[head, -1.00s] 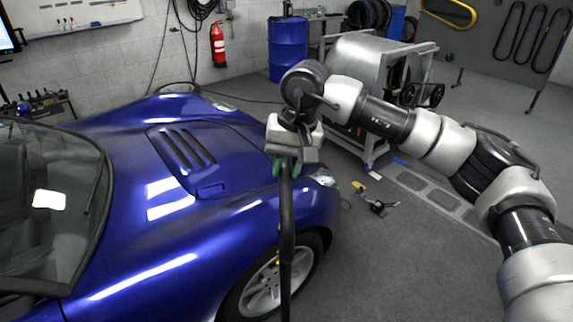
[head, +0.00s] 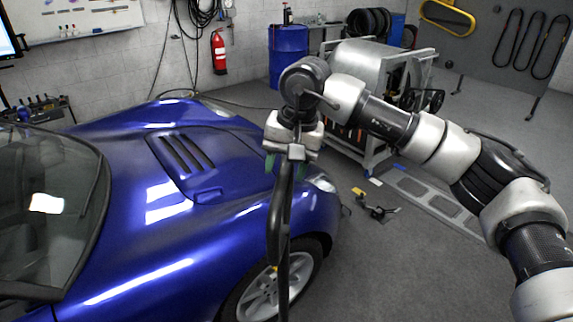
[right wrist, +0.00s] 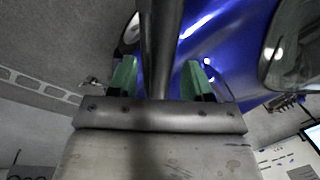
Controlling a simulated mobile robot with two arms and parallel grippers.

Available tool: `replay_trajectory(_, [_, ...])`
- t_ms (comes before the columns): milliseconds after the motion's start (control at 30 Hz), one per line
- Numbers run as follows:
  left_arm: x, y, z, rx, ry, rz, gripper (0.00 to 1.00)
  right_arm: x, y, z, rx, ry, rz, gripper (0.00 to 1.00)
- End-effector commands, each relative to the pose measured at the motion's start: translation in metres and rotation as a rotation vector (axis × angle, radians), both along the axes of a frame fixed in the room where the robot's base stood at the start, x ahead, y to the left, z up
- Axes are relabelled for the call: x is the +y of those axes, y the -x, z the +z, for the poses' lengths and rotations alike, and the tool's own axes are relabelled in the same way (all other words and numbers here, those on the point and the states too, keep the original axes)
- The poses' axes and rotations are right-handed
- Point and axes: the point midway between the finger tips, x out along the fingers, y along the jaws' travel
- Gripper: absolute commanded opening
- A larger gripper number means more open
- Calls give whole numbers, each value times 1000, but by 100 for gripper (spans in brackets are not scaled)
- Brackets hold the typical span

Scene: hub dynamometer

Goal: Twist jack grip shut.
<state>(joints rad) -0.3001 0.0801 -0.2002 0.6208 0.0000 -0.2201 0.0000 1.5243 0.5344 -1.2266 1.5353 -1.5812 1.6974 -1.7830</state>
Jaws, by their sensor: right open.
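The jack grip (head: 280,205) is a dark upright bar in front of the blue car's front wheel. In the head view its upper part looks doubled, with a slanted dark piece on its left side. My right gripper (head: 286,163) is at the top of the bar, with its fingers pointing down on either side of it. In the right wrist view the bar (right wrist: 160,40) runs between the green finger pads of my right gripper (right wrist: 158,78), with gaps on both sides. The gripper is open. The jack's base is out of view. My left gripper is not in view.
The blue car (head: 120,240) fills the left, its front wheel (head: 262,290) close behind the bar. A metal dynamometer cart (head: 375,75) stands behind my right arm. A small black tool (head: 377,210) lies on the floor. Open grey floor (head: 400,270) is at lower right.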

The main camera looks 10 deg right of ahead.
Motion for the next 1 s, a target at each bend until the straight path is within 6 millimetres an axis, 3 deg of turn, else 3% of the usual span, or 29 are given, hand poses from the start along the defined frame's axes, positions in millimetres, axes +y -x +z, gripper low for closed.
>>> replay_trajectory(267, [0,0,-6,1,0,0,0,-2,1,15,-4,-1,1,50])
replay_trajectory(700, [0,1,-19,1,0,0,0,-18,6,94,-3,-1,0,50])
replay_trajectory(1000, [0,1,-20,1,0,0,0,-20,7,106,0,0,0,50])
